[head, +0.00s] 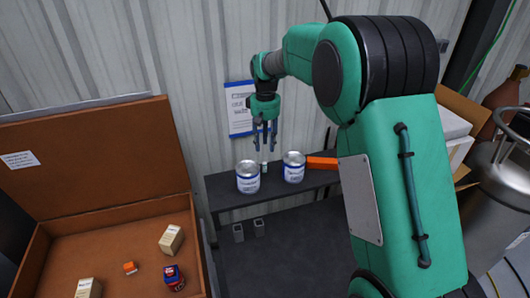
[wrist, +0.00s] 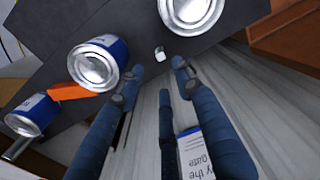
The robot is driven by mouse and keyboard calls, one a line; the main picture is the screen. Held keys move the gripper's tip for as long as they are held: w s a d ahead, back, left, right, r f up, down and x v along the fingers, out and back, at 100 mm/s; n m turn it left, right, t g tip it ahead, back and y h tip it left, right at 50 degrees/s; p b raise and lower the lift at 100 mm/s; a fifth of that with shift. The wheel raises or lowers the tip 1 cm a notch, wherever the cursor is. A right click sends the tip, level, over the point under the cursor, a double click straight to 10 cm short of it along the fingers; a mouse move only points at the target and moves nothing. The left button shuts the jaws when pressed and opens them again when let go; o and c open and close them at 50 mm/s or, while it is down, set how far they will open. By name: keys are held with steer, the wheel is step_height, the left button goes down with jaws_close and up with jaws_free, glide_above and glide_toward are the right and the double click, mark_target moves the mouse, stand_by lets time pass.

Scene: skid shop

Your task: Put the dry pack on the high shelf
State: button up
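My gripper (head: 265,142) hangs above a dark shelf (head: 222,192) by the wall, fingers pointing down. In the wrist view the fingers (wrist: 158,78) are spread with nothing between them. A small white and dark-green piece (head: 264,167) stands on the shelf below the fingertips, between two cans; it also shows in the wrist view (wrist: 159,53), apart from the fingers. I cannot tell whether this is the dry pack, as no label on it is readable. An open brown case (head: 110,222) at left holds several small items, among them a beige carton (head: 171,239).
A left can (head: 248,178) and a right can (head: 293,167) flank the small piece closely. An orange block (head: 322,163) lies at right. A notice (head: 240,108) hangs on the wall behind my gripper.

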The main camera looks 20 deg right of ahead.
steer(key=shift+r, duration=0.85)
steer(key=s+a+r+t, duration=0.1)
steer(key=s+r, duration=0.5)
steer(key=s, duration=0.4)
steer(key=s+a+r+t, duration=0.1)
steer(key=s+a+r, duration=0.1)
steer(key=s+r, duration=0.65)
steer(key=s+f+m+t, duration=0.1)
steer(key=s+f, duration=0.1)
steer(key=s, duration=1)
steer(key=s+a+f+m+t, duration=0.1)
steer(key=s+f+t, duration=0.1)
steer(key=s, duration=1.1)
steer(key=shift+a+f, duration=0.15)
steer(key=shift+f, duration=0.15)
